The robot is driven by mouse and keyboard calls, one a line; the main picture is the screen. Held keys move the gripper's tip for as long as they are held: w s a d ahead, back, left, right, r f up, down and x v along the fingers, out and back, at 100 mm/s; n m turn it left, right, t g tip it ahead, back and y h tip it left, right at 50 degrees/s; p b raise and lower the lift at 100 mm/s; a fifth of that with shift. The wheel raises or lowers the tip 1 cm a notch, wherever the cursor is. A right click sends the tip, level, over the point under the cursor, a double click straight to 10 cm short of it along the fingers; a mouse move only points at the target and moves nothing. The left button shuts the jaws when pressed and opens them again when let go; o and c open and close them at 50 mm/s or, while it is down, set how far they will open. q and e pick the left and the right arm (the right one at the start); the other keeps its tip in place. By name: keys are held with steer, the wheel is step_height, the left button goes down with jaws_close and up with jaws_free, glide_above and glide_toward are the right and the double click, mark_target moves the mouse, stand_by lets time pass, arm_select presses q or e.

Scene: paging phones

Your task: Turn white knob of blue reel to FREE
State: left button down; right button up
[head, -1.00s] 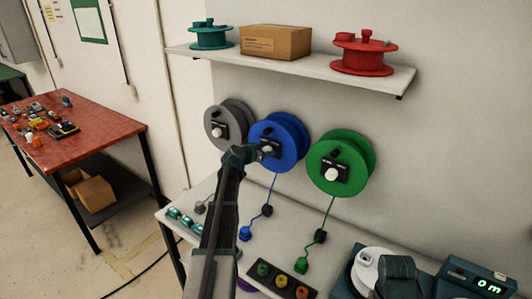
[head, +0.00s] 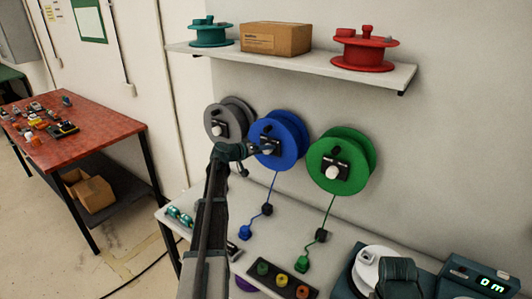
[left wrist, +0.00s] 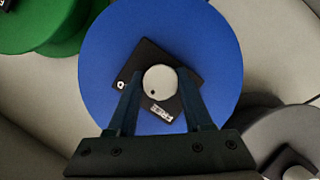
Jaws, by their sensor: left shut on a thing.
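The blue reel (head: 287,135) hangs on the wall between a grey and a green reel; it fills the middle of the left wrist view (left wrist: 105,50). Its white knob (left wrist: 160,80) sits on a black plate (left wrist: 148,56) with a pale label (left wrist: 160,113) that seems to read FREE. A small dark dot on the knob faces the lower left, roughly toward that label. My left gripper (left wrist: 159,82) is shut on the knob, a finger on each side. In the head view my left gripper (head: 262,150) reaches the knob from the left.
The grey reel (head: 216,121) and green reel (head: 330,150) hang close on either side. A shelf (head: 300,66) with reels and a box (head: 276,39) is above. Below, a white table (head: 225,225) holds plugs and buttons. A red table (head: 100,134) stands left.

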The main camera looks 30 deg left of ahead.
arm_select(q)
steer(key=n+b, duration=0.1)
steer(key=n+h+b, duration=0.1)
steer(key=n+t+h+b, duration=0.1)
steer(key=n, duration=0.1)
steer(key=shift+a+f, duration=0.1)
steer(key=shift+f, duration=0.2)
steer(key=shift+n+t+h+b, duration=0.5)
steer(key=shift+n+h+b, duration=0.3)
steer(key=shift+n+b, duration=0.85)
steer(key=shift+r+n, duration=0.15)
steer(key=shift+n, duration=0.2)
steer(key=shift+c, duration=1.6)
jaws_free()
steer(key=shift+s, duration=0.1)
steer(key=v, duration=1.3)
steer(key=shift+s+p, duration=0.3)
steer(key=shift+a, duration=0.1)
